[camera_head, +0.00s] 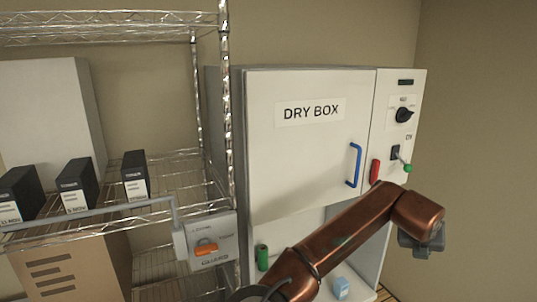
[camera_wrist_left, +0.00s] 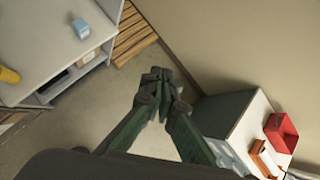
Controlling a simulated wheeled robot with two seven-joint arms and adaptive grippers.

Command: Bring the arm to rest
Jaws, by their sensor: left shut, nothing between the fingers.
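One copper-coloured arm of mine (camera_head: 345,232) rises from the bottom of the head view and bends at a joint on the right, in front of the dry box (camera_head: 300,150). Its dark grey end hangs below that joint, and its fingers cannot be made out there. In the left wrist view my left gripper (camera_wrist_left: 158,85) has dark fingertips together and nothing between them. It hangs over bare floor, apart from any object. My right gripper is in neither view.
The dry box has a blue handle (camera_head: 354,165) and a panel with a black knob (camera_head: 403,115). A wire rack (camera_head: 130,195) with black boxes stands left. A blue item (camera_head: 340,288) and green cylinder (camera_head: 262,257) sit below the door. A red bin (camera_wrist_left: 281,133) stands right in the wrist view.

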